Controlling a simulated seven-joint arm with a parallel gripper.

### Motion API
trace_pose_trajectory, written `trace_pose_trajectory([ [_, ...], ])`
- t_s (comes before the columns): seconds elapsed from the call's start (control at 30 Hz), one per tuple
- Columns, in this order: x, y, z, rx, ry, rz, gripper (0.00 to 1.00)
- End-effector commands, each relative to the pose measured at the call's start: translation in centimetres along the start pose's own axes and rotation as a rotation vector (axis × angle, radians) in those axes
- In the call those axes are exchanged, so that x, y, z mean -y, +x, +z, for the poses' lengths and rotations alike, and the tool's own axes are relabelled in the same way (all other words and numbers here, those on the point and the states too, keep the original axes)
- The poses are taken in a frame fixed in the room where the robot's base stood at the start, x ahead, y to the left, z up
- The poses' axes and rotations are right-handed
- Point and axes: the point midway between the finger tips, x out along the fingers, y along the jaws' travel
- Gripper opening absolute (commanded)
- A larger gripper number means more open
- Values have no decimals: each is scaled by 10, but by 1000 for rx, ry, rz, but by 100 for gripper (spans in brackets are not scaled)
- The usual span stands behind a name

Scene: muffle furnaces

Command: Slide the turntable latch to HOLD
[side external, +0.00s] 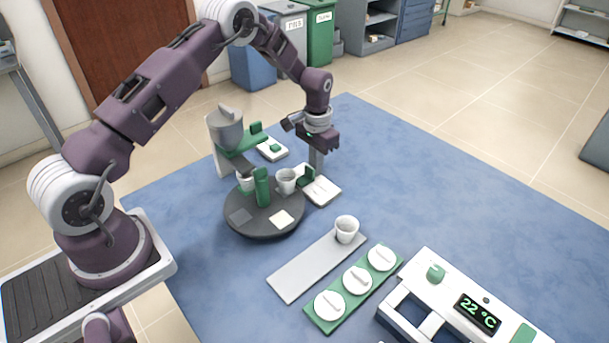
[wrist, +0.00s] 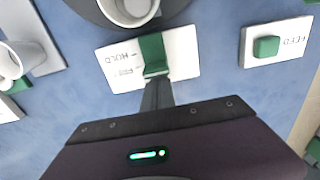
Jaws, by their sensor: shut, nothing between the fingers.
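The dark round turntable (side external: 262,228) carries a white cup (side external: 287,184) and an upright green part (side external: 262,188); its edge shows at the top of the wrist view (wrist: 92,10). Beside it lies a white latch plate (wrist: 183,52), also in the side view (side external: 325,193), lettered HOLD nearer the turntable and FREE farther away. The green latch (wrist: 152,50) stands on this plate, also in the side view (side external: 308,174). My gripper (wrist: 156,84) is shut and empty, pointing down on the side of the latch away from the turntable. Its tips are at the latch's near end; contact is unclear.
A white plate with a green FEED button (wrist: 266,46) lies to the right in the wrist view. A grey hopper (side external: 226,130) stands behind the turntable.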

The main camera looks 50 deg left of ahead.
Motion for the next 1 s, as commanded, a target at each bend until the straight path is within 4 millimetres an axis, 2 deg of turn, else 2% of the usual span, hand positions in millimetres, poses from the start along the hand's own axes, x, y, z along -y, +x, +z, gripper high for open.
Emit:
trace_pose_trajectory([
  [0.37, 0, 0, 1, 0, 0, 0, 0],
  [0.73, 0, 0, 23, 2, -1, 1, 0],
  [1.0, 0, 0, 14, 0, 0, 0, 0],
])
